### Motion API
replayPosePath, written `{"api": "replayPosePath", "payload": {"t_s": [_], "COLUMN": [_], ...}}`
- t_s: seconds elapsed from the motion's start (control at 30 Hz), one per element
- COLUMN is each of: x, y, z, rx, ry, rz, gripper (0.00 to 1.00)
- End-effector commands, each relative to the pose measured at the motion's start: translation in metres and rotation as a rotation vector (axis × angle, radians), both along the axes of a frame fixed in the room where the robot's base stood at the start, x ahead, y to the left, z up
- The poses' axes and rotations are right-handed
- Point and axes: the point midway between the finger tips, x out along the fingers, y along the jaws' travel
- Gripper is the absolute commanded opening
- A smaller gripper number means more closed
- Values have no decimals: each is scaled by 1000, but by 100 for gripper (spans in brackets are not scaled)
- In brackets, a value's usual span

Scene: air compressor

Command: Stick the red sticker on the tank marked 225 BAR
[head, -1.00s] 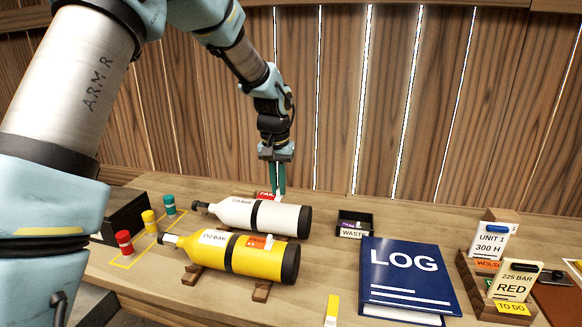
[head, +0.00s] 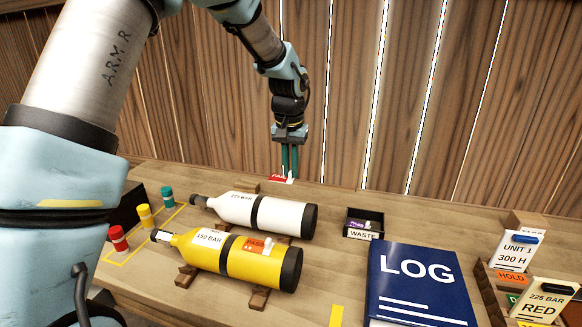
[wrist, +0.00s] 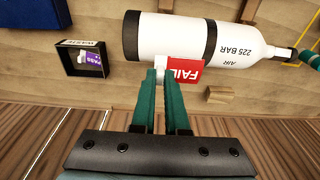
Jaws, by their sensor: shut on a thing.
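The white tank (head: 235,210) marked 225 BAR lies on its side behind the yellow tank; its label also shows in the wrist view (wrist: 230,52). My gripper (head: 289,174) points down and is shut on the white tab of the red sticker (head: 279,179), which reads FAIL. In the wrist view the sticker (wrist: 186,73) hangs beside the fingertips and overlaps the image of the tank's edge. In the head view the sticker is just beyond the tank, apart from it. No red sticker shows on the tank's visible surface.
A black WASTE tray (head: 352,225) holds a purple sticker (head: 358,224). A blue LOG book (head: 415,285) and cards (head: 540,300) are at right. Coloured caps (head: 145,216) stand at left.

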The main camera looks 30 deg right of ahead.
Motion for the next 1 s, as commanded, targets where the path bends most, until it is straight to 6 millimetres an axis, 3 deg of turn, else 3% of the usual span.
{"api": "replayPosePath", "payload": {"t_s": [0.7, 1.0], "x": [0, 0], "y": [0, 0], "z": [-61, -66], "rx": [0, -1], "ry": [1, 1], "rz": [-1, 0], "gripper": [0, 0]}}
